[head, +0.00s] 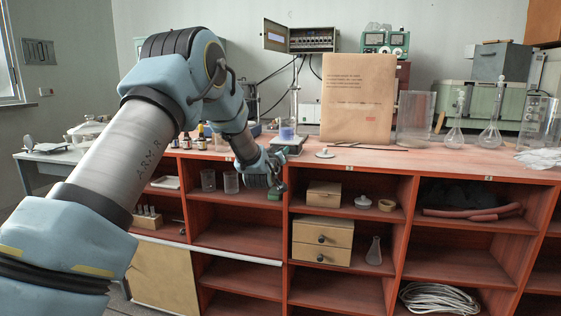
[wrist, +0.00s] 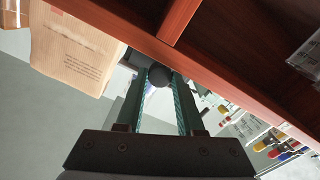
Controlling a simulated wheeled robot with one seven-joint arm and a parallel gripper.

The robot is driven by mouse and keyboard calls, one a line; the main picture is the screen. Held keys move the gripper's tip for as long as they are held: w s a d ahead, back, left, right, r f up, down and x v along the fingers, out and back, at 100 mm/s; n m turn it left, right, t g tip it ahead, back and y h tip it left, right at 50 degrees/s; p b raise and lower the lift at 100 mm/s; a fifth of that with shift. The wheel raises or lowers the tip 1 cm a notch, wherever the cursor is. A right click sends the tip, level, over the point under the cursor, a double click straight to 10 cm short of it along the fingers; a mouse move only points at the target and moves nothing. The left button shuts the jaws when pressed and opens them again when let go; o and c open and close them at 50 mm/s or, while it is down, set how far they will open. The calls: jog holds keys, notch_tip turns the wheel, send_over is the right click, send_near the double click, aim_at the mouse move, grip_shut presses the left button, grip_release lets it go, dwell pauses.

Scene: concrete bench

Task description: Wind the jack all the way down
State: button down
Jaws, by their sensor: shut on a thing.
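A dark round knob (wrist: 158,74) sits between the two green fingers of my gripper (wrist: 160,84) in the wrist view, at the red bench's front edge. My gripper is shut on it. In the head view my gripper (head: 275,181) is in front of the bench edge, below a low grey-green platform (head: 290,148) that seems to be the jack. A vessel with blue contents (head: 286,134) stands on the platform. The jack's legs and screw cannot be made out, so its height is unclear. The knob is hidden in the head view.
A large brown paper bag (head: 357,98) stands behind to the right; it also shows in the wrist view (wrist: 75,55). Small bottles (head: 187,141) stand left of the platform. Glass flasks (head: 491,120) are at the right. Open shelves (head: 237,236) lie below the bench top.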

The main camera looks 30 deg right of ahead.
jog(key=c, duration=0.5)
grip_release()
jog(key=shift+p, duration=0.4)
